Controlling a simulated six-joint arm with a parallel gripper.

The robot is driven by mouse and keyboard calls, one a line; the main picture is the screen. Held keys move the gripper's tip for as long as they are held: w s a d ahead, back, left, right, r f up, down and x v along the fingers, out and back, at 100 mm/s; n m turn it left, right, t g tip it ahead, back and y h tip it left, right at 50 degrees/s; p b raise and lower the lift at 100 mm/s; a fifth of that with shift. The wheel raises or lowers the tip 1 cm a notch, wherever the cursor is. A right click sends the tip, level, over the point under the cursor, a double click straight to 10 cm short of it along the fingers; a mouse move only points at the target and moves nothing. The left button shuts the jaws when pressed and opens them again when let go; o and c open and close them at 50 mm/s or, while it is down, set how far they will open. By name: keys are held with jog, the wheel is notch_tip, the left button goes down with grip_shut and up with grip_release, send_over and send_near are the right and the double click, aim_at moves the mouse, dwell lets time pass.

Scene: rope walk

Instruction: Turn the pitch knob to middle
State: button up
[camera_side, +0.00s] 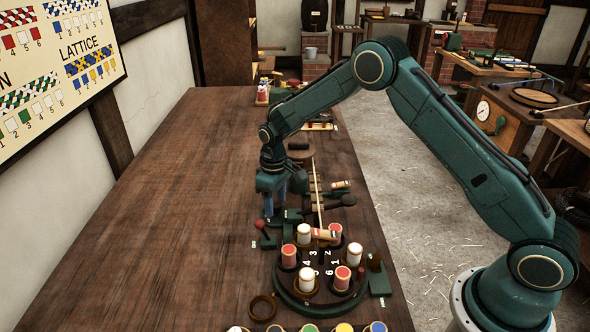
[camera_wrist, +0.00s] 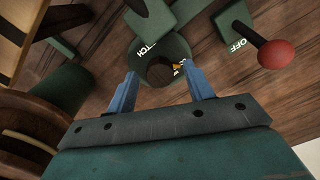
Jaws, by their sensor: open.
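The pitch knob (camera_wrist: 158,71) is a dark round knob on a green round base in the wrist view, with part of its lettering readable beside it. A small yellow mark shows at its right side; I cannot read which setting it points to. My gripper (camera_wrist: 162,88) is open, with its blue fingers on either side of the knob and a gap to each; I cannot tell its height over the knob. In the side view my gripper (camera_side: 275,205) points down at the work table, and the knob is largely hidden by it.
A red-ball lever (camera_wrist: 277,54) by an OFF label stands close to the right finger. In the side view a round green plate (camera_side: 318,297) with red and white bobbins stands in front. A dark ring (camera_side: 262,308) lies nearby. The table's left side (camera_side: 150,240) is clear.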

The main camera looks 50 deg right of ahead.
jog(key=c, duration=1)
jog(key=shift+o, duration=0.2)
jog(key=shift+m, duration=0.3)
jog(key=m, duration=0.3)
jog(key=shift+m, duration=2.6)
jog(key=o, duration=1)
jog(key=shift+c, duration=0.2)
